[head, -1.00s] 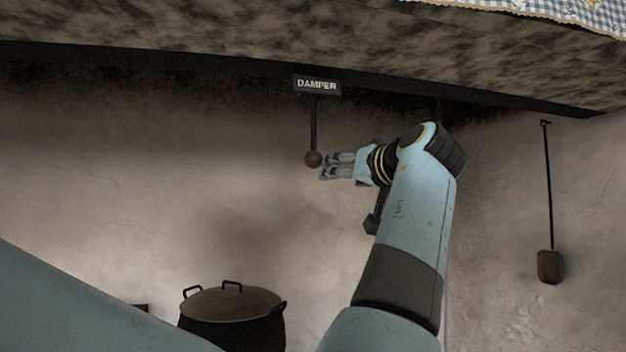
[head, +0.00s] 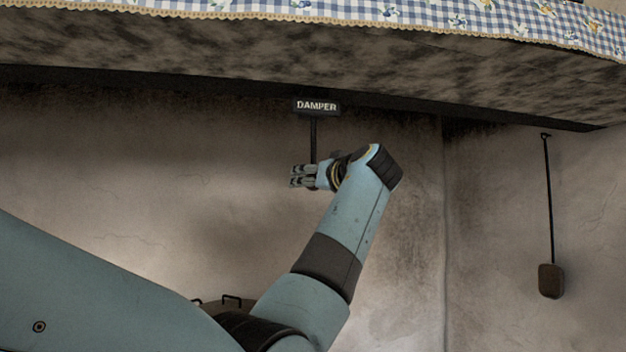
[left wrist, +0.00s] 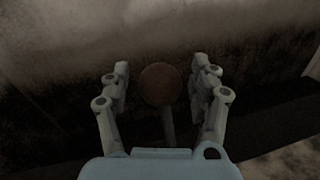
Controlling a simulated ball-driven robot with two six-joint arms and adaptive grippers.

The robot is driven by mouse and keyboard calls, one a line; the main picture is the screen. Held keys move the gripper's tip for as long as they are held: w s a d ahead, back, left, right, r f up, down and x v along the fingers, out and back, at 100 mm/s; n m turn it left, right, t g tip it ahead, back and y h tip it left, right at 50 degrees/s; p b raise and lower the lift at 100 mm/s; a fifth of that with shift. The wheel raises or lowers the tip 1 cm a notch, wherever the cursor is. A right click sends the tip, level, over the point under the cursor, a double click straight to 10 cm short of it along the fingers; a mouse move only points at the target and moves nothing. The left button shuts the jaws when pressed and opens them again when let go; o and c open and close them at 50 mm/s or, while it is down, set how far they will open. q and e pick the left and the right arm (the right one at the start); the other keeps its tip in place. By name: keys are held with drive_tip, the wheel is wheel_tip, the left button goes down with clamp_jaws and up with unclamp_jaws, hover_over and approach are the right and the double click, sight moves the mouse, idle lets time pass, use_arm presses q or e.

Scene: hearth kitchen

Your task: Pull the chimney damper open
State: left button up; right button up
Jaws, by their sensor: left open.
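The damper sign (head: 316,107) hangs under the dark hood edge in the head view. A thin dark damper rod (head: 313,140) runs straight down from it. The rod's lower end and its round knob are hidden there behind my left gripper (head: 293,176). In the left wrist view the brown ball knob (left wrist: 160,84) sits between the two spread fingers of my left gripper (left wrist: 161,67), with gaps visible on both sides. The rod (left wrist: 169,126) shows behind it. My left gripper is open around the knob. My right gripper is not in view.
The hood's stone face (head: 400,50) with a checked cloth (head: 350,12) spans the top. A long-handled tool (head: 551,280) hangs on the right wall. A lidded dark pot (head: 228,305) is mostly hidden behind my arm. The wall left of the gripper is clear.

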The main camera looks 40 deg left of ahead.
use_arm(q)
drive_tip(key=shift+c, duration=0.3)
drive_tip(key=c, duration=1.1)
clamp_jaws()
